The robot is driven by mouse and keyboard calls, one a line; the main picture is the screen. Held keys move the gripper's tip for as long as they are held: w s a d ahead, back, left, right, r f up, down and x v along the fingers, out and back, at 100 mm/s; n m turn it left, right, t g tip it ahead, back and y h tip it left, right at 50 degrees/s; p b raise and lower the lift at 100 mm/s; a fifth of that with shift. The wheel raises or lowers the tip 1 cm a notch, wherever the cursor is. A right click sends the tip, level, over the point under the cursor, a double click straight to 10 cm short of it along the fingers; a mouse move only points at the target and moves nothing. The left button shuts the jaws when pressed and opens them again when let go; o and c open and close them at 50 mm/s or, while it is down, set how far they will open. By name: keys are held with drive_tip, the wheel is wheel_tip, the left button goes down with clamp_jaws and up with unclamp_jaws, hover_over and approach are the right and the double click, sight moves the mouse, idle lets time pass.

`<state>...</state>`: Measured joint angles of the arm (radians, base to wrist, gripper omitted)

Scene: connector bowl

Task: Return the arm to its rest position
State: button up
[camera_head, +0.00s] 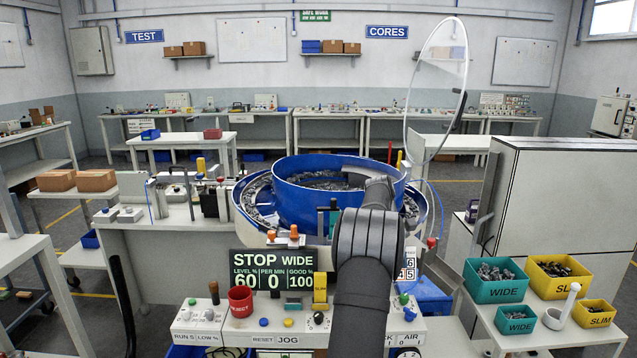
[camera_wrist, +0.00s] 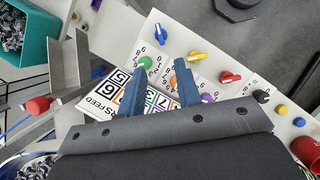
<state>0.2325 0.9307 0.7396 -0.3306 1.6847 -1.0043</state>
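My arm (camera_head: 362,262) rises from the bottom of the head view, in front of the blue bowl feeder (camera_head: 300,192), and bends at its top over the bowl's right side. The fingers are hidden in the head view. In the wrist view my gripper (camera_wrist: 160,66) shows two blue fingers spread apart with nothing between them. They appear over a white panel, next to a green knob (camera_wrist: 145,62), an orange knob (camera_wrist: 173,80) and a printed number card (camera_wrist: 112,83). I cannot tell whether they touch the panel. Dark parts lie in the bowl.
A console with a red cup (camera_head: 241,301) and a display reading STOP WIDE (camera_head: 274,268) stands in front. Teal bins (camera_head: 495,291) and yellow bins (camera_head: 554,291) are at right, beside a tall cabinet (camera_head: 560,210). A raised clear cover (camera_head: 437,85) stands behind the bowl.

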drive_tip(key=v, duration=0.4)
drive_tip(key=x, duration=1.6)
drive_tip(key=shift+s+d+f, duration=0.1)
drive_tip(key=shift+f, duration=0.1)
drive_tip(key=shift+f+n, duration=0.3)
drive_tip(key=shift+s+r+n+t+h, duration=0.15)
drive_tip(key=shift+n+t+h, duration=0.2)
drive_tip(key=shift+n, duration=0.65)
drive_tip(key=v, duration=1.7)
drive_tip(key=m+t, duration=0.1)
drive_tip(key=m, duration=0.9)
approach(409, 310)
drive_tip(key=shift+w+r+h, duration=0.25)
drive_tip(key=shift+w+r, duration=0.75)
drive_tip(key=shift+r, duration=0.25)
